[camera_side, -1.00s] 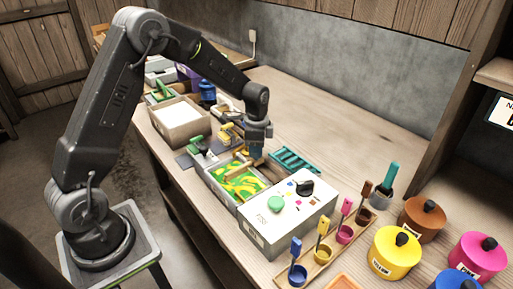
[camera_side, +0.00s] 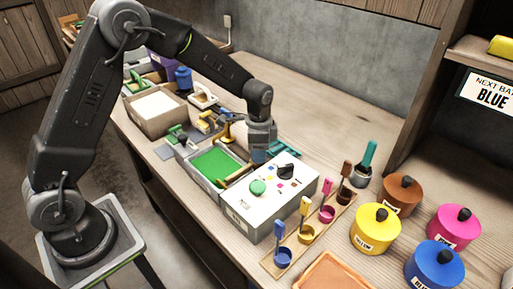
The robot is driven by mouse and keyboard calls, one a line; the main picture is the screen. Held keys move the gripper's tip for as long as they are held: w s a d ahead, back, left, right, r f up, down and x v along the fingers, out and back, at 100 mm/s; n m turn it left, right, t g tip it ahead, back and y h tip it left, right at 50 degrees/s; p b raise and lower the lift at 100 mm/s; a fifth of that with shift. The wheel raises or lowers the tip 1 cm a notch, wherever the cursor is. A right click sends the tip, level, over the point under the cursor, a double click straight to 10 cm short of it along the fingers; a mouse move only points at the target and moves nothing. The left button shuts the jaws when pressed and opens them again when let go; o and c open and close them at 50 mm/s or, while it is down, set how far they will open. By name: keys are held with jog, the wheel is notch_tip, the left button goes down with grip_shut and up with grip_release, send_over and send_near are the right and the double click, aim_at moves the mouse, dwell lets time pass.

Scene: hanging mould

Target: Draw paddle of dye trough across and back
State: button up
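The dye trough (camera_side: 189,165) is a grey open box on the bench, left of the white control box. The dye in it (camera_side: 215,164) shows an even green. The paddle (camera_side: 238,176) looks like a wooden bar lying across the trough's right end, beside the control box. My gripper (camera_side: 259,157) points down just above and behind the paddle's far end. Its fingertips are small and partly hidden, so I cannot tell whether they are closed on the paddle.
The white control box (camera_side: 267,206) has a green button and a black knob. A teal rack (camera_side: 286,149) lies behind my gripper. Colored scoops stand on a wooden tray (camera_side: 312,232), with lidded pots (camera_side: 375,230) to the right. A sign (camera_side: 490,92) reads "BLUE".

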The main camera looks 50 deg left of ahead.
jog(key=shift+o, duration=1)
jog(key=shift+a, duration=0.1)
notch_tip(320, 180, up, 14)
jog(key=shift+f, duration=0.1)
jog(key=s+r+n+t, duration=0.35)
jog(key=s+r, duration=0.45)
jog(key=s, duration=0.4)
jog(key=s+f+n+t, duration=0.1)
jog(key=s+n, duration=0.4)
jog(key=s, duration=0.8)
jog(key=shift+s+f+t, duration=0.15)
jog(key=shift+f+t, duration=0.2)
jog(key=shift+t, duration=0.2)
